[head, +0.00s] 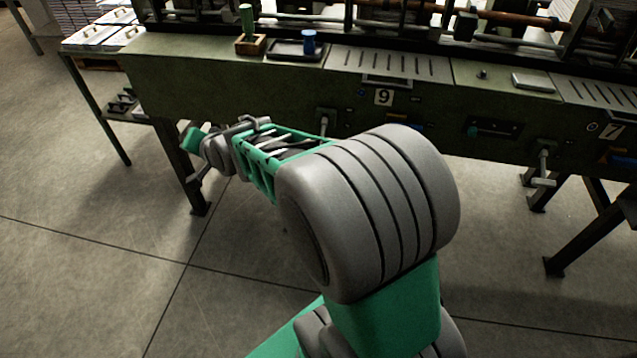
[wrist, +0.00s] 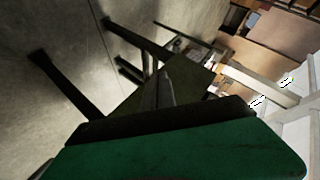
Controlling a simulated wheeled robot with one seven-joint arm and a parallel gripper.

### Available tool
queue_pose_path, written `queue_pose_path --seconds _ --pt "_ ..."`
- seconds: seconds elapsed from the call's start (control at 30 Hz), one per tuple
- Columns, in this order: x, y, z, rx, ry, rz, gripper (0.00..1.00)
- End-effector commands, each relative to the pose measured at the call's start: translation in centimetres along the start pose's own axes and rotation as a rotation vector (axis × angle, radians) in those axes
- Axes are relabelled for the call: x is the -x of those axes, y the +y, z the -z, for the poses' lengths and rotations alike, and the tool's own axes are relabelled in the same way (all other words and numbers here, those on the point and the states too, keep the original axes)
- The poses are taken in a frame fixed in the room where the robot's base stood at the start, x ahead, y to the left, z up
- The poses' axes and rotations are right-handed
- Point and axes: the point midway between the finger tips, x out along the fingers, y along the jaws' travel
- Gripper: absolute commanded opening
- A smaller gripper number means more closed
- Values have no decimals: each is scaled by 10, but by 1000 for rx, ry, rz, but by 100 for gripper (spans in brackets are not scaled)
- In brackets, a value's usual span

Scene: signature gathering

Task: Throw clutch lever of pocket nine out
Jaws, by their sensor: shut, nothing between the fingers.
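The plate marked 9 (head: 383,97) is on the green front of the long machine. Below and left of it, the grey clutch lever (head: 325,119) sticks out from the front; my arm hides its lower part. My arm reaches left across the machine's front. My gripper (head: 193,179) is at the far left end, near the machine's left leg, well apart from the lever. It is small and partly hidden in the head view. In the wrist view, a narrow grey tip (wrist: 165,90) shows above my green wrist housing; it appears shut and empty.
Pocket 7's plate (head: 615,131) and another grey lever (head: 543,165) are at the right. A wooden box with a green cylinder (head: 247,22) and a tray with a blue cylinder (head: 309,41) stand on the machine. The floor in front is clear.

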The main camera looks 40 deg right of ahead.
Motion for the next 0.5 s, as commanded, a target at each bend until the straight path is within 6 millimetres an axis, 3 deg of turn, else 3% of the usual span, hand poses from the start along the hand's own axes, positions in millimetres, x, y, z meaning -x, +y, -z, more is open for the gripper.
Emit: queue_pose_path --seconds 0.03,0.1,0.17,0.2,0.27,0.33,0.4,0.5 --pt "-54 44 -3 -182 81 92 0" --pt "-93 73 17 -456 192 269 0" --pt "-115 108 32 -689 274 439 0" --pt "-123 138 41 -842 321 562 0" --pt "-125 188 49 -1060 383 763 0" --pt "-114 252 51 -1281 437 1015 0" --pt "-92 314 45 -1443 471 1261 0" --pt "-58 373 32 -1565 484 1536 0"
